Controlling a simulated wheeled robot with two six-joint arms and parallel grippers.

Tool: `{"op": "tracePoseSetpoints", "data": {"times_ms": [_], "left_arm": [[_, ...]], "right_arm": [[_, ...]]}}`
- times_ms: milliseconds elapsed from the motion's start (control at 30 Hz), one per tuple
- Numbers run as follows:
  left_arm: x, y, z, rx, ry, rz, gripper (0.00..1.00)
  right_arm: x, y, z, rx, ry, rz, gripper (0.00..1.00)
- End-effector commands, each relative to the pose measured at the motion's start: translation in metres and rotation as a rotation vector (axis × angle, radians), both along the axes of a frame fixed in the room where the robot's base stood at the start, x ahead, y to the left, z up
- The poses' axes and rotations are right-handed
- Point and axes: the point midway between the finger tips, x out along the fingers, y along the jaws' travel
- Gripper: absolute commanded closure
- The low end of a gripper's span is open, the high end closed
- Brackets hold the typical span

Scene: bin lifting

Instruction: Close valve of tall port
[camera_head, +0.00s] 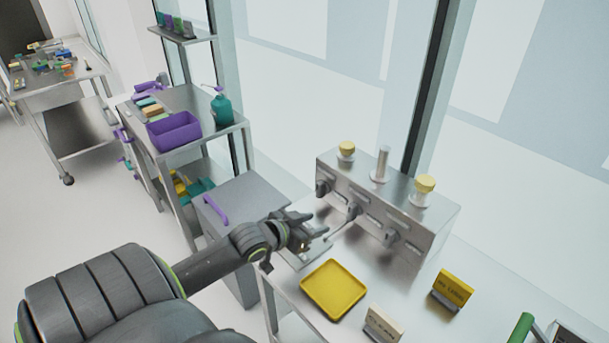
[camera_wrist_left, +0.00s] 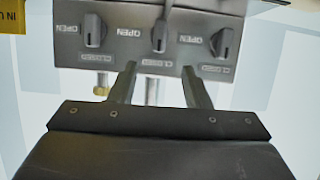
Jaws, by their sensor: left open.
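A metal valve box (camera_head: 375,205) carries a tall bare silver port (camera_head: 381,163) between a yellow-capped port (camera_head: 346,150) on the left and another (camera_head: 423,190) on the right. Below the tall port is the middle valve handle (camera_head: 353,211). My right gripper is out of view.
A yellow tray (camera_head: 334,289) lies on the table below the gripper. A yellow sign (camera_head: 452,289) and a pale sign (camera_head: 382,325) stand to its right. A side valve (camera_wrist_left: 95,30) and another (camera_wrist_left: 225,38) flank the middle one. A shelf with a purple bin (camera_head: 174,132) stands left.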

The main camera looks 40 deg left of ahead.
Motion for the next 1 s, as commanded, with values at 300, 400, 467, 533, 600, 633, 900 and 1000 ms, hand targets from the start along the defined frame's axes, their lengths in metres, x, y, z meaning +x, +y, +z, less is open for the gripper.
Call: {"op": "tracePoseSetpoints", "data": {"times_ms": [300, 400, 467, 533, 600, 633, 900, 1000], "left_arm": [[-0.025, 0.002, 0.011, 0.000, 0.000, 0.000, 0.56], [-0.026, 0.002, 0.011, 0.000, 0.000, 0.000, 0.56], [-0.026, 0.002, 0.011, -0.001, 0.000, 0.000, 0.56], [-0.026, 0.002, 0.011, -0.001, 0.000, 0.000, 0.56], [-0.025, 0.002, 0.011, -0.001, 0.000, 0.000, 0.56], [-0.025, 0.002, 0.011, -0.001, 0.000, 0.000, 0.56], [-0.026, 0.002, 0.010, 0.000, 0.001, 0.001, 0.56], [-0.032, -0.003, 0.003, 0.006, 0.028, 0.008, 0.56]], "right_arm": [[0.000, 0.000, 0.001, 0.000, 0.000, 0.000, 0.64], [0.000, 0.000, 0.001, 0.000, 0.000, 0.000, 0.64], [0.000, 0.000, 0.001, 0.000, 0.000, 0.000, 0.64], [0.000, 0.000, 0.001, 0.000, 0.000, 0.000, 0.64], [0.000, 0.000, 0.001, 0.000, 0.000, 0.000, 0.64], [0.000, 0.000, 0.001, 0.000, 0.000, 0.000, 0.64], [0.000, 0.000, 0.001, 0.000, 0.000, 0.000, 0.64], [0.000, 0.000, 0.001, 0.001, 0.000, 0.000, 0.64]]}}
